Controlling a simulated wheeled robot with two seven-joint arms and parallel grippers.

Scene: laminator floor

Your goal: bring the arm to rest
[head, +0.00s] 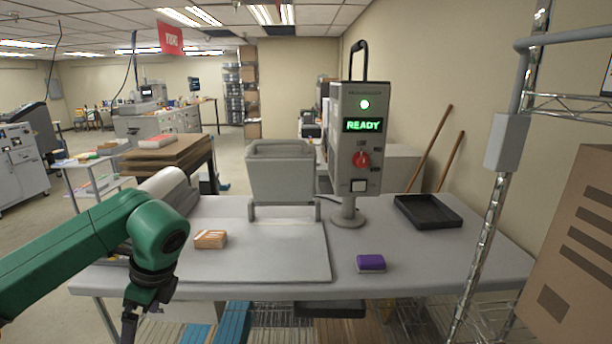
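My green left arm comes in from the left and bends down at its wrist beside the table's front left corner. My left gripper (132,322), black, hangs low at the bottom edge of the head view, in front of the table. Its fingers are dark and partly cut off by the frame, so I cannot tell whether they are open or shut. I see nothing clearly held in it. My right arm and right gripper are not in view.
The grey table (440,270) holds an orange-and-white stack (210,239), a purple block (370,263), a black tray (428,211) and a control post (356,140) reading READY. A wire rack (490,210) and a cardboard box (580,250) stand at right.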

